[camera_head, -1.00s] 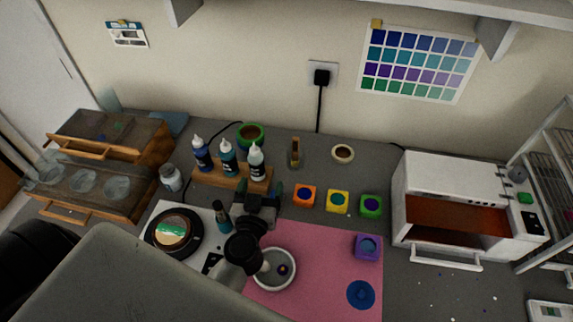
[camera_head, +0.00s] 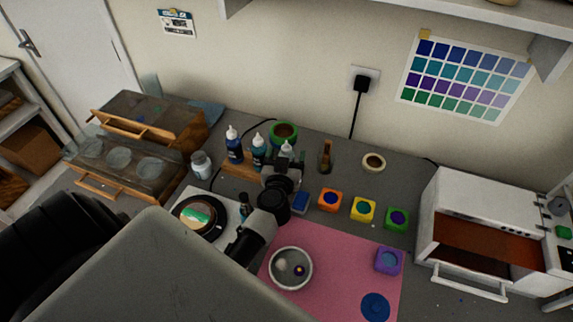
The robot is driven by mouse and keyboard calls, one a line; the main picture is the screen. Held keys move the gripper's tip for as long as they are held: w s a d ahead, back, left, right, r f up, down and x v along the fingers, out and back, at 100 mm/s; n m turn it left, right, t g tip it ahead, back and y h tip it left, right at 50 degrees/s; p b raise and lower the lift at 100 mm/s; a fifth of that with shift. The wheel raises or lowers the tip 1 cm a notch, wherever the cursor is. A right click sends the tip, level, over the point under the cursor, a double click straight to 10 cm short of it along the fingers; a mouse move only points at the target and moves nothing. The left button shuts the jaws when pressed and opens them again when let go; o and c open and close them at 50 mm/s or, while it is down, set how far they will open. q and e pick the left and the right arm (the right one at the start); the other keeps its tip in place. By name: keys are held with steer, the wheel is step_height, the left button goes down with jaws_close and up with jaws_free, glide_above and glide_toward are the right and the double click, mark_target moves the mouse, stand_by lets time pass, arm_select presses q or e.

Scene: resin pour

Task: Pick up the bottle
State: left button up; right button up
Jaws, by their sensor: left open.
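A wooden rack (camera_head: 240,168) holds three dropper bottles with white tips: a blue bottle (camera_head: 234,149), a teal bottle (camera_head: 258,153) and a third bottle (camera_head: 287,148), mostly hidden behind my gripper. My left gripper (camera_head: 283,162) is open at the rack's right end, over or in front of the third bottle. I cannot tell whether it touches it. A brown bottle (camera_head: 325,157) stands to the right, and a small dark teal bottle (camera_head: 245,205) stands in front of the rack. My right gripper is out of view.
A pink mat (camera_head: 338,258) carries a grey bowl (camera_head: 291,268) and a purple mold (camera_head: 389,260). Orange (camera_head: 330,200), yellow (camera_head: 363,209) and green (camera_head: 397,219) molds stand behind it. A tape roll (camera_head: 373,163) and white oven (camera_head: 485,215) are on the right.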

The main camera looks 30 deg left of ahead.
mark_target(286, 143)
arm_select(q)
steer(key=shift+w+a+f, duration=0.1)
steer(key=shift+w+a, duration=0.05)
steer(key=shift+w, duration=0.2)
steer(key=shift+s, duration=0.15)
steer(key=c, duration=1.1)
steer(key=shift+r+p, duration=0.45)
steer(key=shift+r, duration=0.1)
step_height(286, 143, up, 4)
steer(key=p, duration=0.3)
steer(key=s+d+r+p, duration=0.1)
steer(key=s+d+r, duration=0.5)
steer(key=s+d, duration=0.2)
steer(key=shift+s+p, duration=0.25)
steer(key=shift+p, duration=0.05)
